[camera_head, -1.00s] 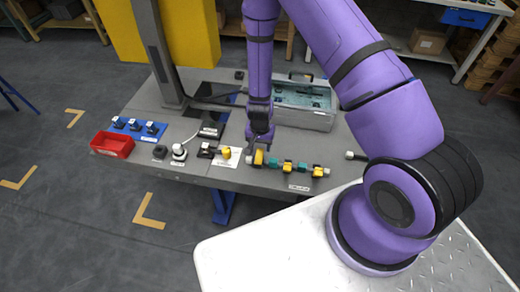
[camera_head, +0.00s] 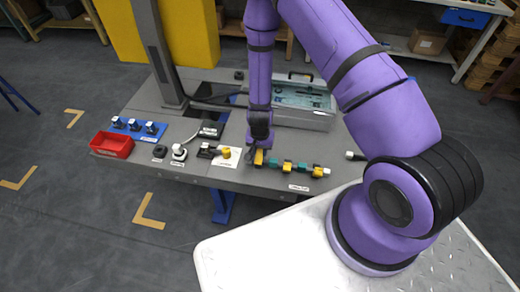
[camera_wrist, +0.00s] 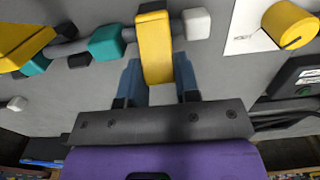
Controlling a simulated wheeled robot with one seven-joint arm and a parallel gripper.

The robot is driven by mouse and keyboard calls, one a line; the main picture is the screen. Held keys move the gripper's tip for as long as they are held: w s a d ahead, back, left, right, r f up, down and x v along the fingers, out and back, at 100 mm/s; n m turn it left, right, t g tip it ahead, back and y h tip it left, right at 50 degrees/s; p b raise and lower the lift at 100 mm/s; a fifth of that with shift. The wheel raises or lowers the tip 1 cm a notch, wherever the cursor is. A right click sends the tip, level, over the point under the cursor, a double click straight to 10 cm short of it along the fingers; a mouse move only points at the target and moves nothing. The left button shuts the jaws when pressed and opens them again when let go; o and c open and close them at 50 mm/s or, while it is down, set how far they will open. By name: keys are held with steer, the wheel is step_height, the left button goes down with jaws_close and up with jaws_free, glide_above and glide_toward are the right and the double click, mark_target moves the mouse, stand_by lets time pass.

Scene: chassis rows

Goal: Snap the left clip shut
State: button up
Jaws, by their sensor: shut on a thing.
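The left clip (camera_head: 259,158) is the yellow clip at the left end of a dark hose row with teal blocks. In the wrist view its yellow lever (camera_wrist: 154,45) stands between the two blue fingers of my gripper (camera_wrist: 158,82). My gripper (camera_head: 256,148) is shut on this lever. A teal block (camera_wrist: 107,42) and a white end cap (camera_wrist: 196,23) lie on either side of the clip. The clip's lower part is hidden under the lever, so I cannot tell whether it is latched.
Two more yellow clips, the middle one (camera_head: 287,167) and the right one (camera_head: 317,171), sit along the row. A red bin (camera_head: 112,145) and a grey case (camera_head: 303,118) stand on the table.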

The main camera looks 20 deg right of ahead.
steer(key=shift+w+d+f+g+y, duration=0.15)
steer(key=shift+w+f+g+y, duration=0.2)
steer(key=shift+g, duration=0.3)
steer(key=shift+w+d+f+g+y, duration=0.15)
steer(key=shift+f+g+y, duration=0.15)
steer(key=shift+g+y, duration=0.3)
steer(key=shift+s, duration=0.1)
steer(key=o, duration=0.9)
steer(key=v, duration=1)
steer(key=shift+r, duration=0.4)
steer(key=shift+w, duration=0.2)
